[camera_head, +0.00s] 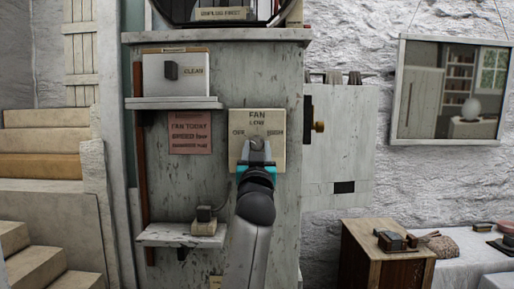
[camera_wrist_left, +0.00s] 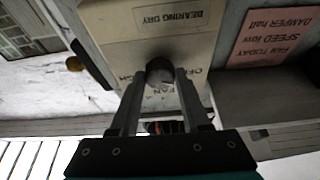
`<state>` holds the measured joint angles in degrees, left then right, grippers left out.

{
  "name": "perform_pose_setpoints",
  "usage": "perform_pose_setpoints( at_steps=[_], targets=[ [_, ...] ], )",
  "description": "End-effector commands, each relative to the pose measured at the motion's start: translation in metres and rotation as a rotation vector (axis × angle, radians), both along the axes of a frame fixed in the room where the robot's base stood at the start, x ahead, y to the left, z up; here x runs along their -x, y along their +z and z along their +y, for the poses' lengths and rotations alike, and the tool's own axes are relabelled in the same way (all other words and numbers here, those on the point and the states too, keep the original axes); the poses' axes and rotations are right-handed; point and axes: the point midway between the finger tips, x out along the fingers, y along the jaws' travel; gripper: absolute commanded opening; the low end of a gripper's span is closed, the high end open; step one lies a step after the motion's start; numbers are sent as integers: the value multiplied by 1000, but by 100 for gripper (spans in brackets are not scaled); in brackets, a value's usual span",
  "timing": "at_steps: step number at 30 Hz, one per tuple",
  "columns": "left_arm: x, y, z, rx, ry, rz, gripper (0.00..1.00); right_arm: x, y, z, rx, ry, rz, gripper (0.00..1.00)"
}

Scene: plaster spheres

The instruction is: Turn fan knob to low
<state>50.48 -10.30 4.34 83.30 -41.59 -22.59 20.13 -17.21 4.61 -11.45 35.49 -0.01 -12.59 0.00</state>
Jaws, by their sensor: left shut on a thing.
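The fan panel (camera_head: 240,122) is a cream plate on the grey weathered column, marked FAN and LOW at the top, OFF at left and apparently HIGH at right. The round grey fan knob (camera_wrist_left: 159,70) is at the panel's middle. My left gripper (camera_head: 257,148) reaches up from below and is shut on the knob, with one finger on each side in the left wrist view (camera_wrist_left: 160,84). The gripper hides most of the knob in the head view, and I cannot tell which mark it points to. My right gripper is not in view.
A pink notice (camera_head: 189,133) hangs left of the panel, between an upper shelf (camera_head: 172,103) and a lower shelf (camera_head: 180,235) bearing a small device (camera_head: 205,221). A pale board (camera_head: 338,150) juts out at right. A wooden cabinet (camera_head: 375,262) stands lower right.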

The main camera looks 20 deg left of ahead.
Motion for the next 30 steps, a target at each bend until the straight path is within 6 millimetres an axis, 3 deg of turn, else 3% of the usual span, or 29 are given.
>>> perform_pose_setpoints(
  at_steps=[8,30],
  targets=[
    [0,5,2,-140,1,42,0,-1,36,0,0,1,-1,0],
    [2,9,7,-738,0,212,0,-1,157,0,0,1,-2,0]
  ],
)
